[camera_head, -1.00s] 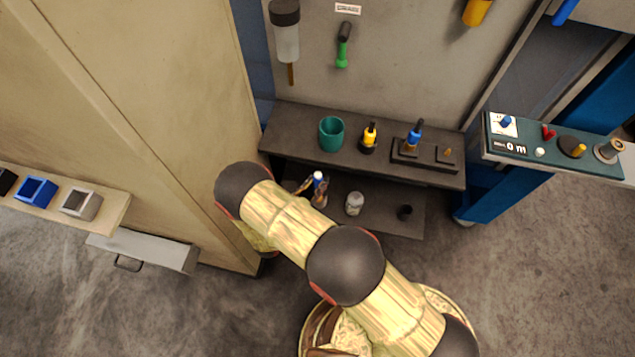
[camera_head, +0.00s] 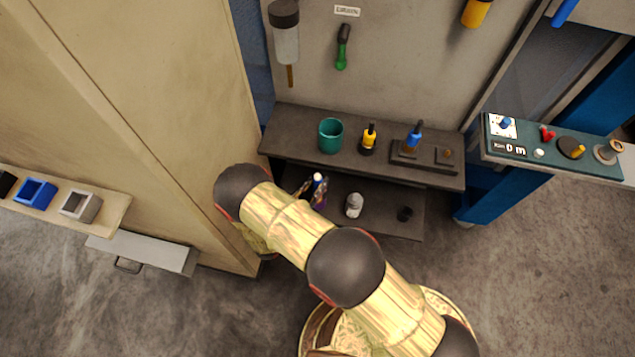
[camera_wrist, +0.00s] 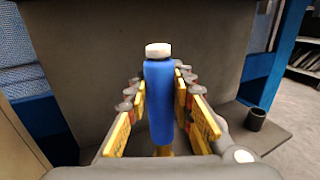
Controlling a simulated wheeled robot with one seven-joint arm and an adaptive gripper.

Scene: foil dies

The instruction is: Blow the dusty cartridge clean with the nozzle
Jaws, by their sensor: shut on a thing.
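My gripper (camera_wrist: 160,110) is shut on a blue cylinder (camera_wrist: 160,95) with a white cap, held upright between the yellow finger pads. The held cylinder's white top also shows in the head view (camera_head: 318,177), over the lower shelf and just past my arm's end; my gripper there (camera_head: 312,190) is small and partly hidden. I cannot tell whether this cylinder is the cartridge. A grey-white canister (camera_head: 354,206) stands on the lower shelf to the right of my gripper, apart from it. No nozzle can be told for certain.
A dark cup (camera_head: 405,213) stands on the lower shelf (camera_head: 380,222). The upper shelf (camera_head: 285,135) holds a teal cup (camera_head: 331,135), a yellow-black piece (camera_head: 368,140) and a blue-handled piece (camera_head: 414,135) on a dark base. A tan cabinet (camera_head: 150,100) rises close on the left.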

